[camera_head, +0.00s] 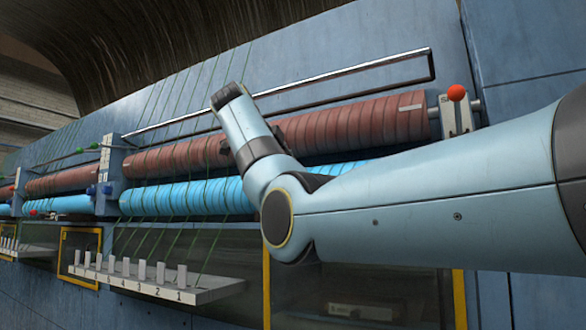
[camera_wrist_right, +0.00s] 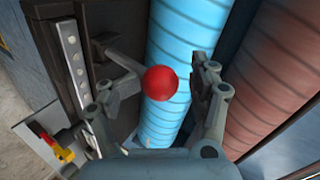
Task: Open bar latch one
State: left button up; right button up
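In the right wrist view a red ball knob (camera_wrist_right: 160,83) appears between the two fingers of my right gripper (camera_wrist_right: 158,95). The fingers are spread, with visible gaps on both sides of the ball. A grey lever (camera_wrist_right: 122,82) runs from the dark frame on the left toward the knob. In the head view an orange-red ball knob (camera_head: 456,92) stands on a pale bracket at the right end of the brown roller. I cannot tell whether it is the same knob. My right arm crosses the head view from the right, its fingers not clearly visible. My left gripper is not in view.
A brown roller (camera_head: 345,127) lies above a light-blue roller (camera_head: 185,197), with green threads across them. A metal bar (camera_head: 290,84) runs above. A numbered shelf (camera_head: 205,289) juts out below. A perforated metal strip (camera_wrist_right: 69,58) stands left of the gripper.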

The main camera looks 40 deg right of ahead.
jog(key=shift+s+r, duration=0.25)
jog(key=shift+s, duration=0.05)
jog(key=shift+a+r, duration=0.2)
jog(key=shift+a, duration=0.2)
jog(key=v, duration=1.1)
jog(key=shift+s, duration=0.35)
jog(key=shift+r, duration=0.1)
